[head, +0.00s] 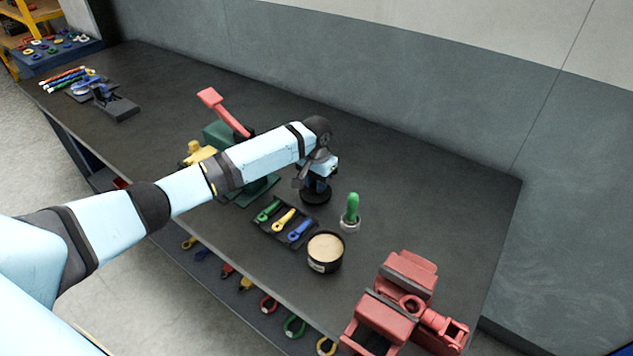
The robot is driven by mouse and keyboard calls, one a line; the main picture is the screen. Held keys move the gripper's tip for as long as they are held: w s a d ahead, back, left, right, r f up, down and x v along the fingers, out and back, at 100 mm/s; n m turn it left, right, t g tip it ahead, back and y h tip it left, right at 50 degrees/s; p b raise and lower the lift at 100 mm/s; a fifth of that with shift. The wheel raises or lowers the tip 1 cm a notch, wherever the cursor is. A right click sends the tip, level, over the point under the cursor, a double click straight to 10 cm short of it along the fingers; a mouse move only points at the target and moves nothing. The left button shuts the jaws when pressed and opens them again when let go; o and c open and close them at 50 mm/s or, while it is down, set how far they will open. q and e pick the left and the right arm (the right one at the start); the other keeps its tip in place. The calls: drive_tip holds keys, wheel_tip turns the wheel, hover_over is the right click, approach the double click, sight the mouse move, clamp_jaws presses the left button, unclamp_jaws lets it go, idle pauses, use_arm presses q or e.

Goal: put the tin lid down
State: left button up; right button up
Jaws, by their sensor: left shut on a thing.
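My left gripper (315,183) reaches in over the bench and points down. It is shut on the tin lid (316,196), a dark round disc right under the fingers. I cannot tell whether the lid touches the bench top. The open tin (316,266), a dark round can with a pale beige fill, stands on the bench below and to the right of the lid, apart from it. The fingertips are partly hidden by the wrist. My right gripper is not in view.
A black tray (272,237) with green, yellow and blue tools lies left of the tin. A green-handled tool (352,208) stands upright in a pale cup. A red vise (400,290) sits at the right end. The bench (420,190) is clear behind the gripper.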

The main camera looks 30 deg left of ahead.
use_arm(q)
drive_tip(key=o, duration=0.9)
drive_tip(key=shift+f, duration=0.1)
wheel_tip(320, 180, up, 12)
drive_tip(key=shift+r, duration=0.2)
idle(0.4)
